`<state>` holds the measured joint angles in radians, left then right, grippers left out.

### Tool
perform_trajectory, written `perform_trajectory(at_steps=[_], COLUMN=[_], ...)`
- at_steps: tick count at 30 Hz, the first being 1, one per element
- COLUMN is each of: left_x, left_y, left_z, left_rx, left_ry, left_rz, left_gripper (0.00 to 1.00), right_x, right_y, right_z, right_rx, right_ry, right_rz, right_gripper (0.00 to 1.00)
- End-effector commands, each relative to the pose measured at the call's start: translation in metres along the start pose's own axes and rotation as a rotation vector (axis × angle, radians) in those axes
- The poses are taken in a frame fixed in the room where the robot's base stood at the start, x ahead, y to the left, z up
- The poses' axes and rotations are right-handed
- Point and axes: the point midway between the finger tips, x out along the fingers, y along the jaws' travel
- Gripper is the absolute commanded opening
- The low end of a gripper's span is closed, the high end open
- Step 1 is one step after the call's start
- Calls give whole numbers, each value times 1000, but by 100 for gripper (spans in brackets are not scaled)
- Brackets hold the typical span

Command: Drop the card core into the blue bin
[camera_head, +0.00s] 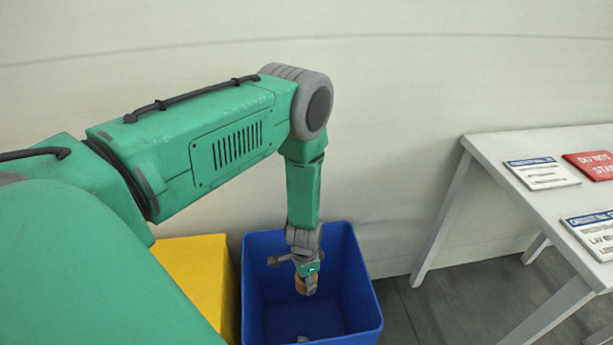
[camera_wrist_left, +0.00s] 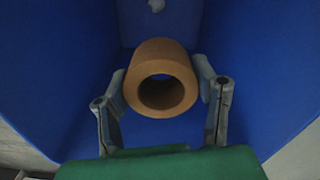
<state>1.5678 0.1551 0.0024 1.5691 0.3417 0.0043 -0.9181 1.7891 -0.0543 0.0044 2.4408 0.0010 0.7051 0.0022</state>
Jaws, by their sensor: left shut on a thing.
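The card core is a short brown cardboard tube (camera_wrist_left: 160,62) with a round hole. In the left wrist view it sits between the two fingers of my left gripper (camera_wrist_left: 162,88), which is shut on it. In the head view the card core (camera_head: 306,284) shows small and tan at the tip of my left gripper (camera_head: 307,274). The blue bin (camera_head: 357,290) stands below and around the gripper, open at the top. The gripper and core are inside the bin's opening, and blue walls (camera_wrist_left: 55,75) surround them in the wrist view. My right gripper is out of view.
A white table (camera_head: 505,150) at the right carries signs, one a red sign (camera_head: 592,164). A small pale thing (camera_wrist_left: 156,5) shows on the blue surface. A plain wall is behind.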

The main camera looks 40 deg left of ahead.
Motion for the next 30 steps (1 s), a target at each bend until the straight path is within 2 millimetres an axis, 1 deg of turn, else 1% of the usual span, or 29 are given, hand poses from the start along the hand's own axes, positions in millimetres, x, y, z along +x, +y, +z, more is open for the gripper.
perform_trajectory(at_steps=[1,30], left_x=[14,159], left_y=[0,1], left_z=[1,0], left_rx=[0,-1], left_ry=[-1,0], left_rz=[1,-1], left_gripper=[24,24], right_x=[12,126], right_y=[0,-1], right_z=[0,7], right_rx=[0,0], right_ry=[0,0], right_rz=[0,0], right_gripper=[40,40])
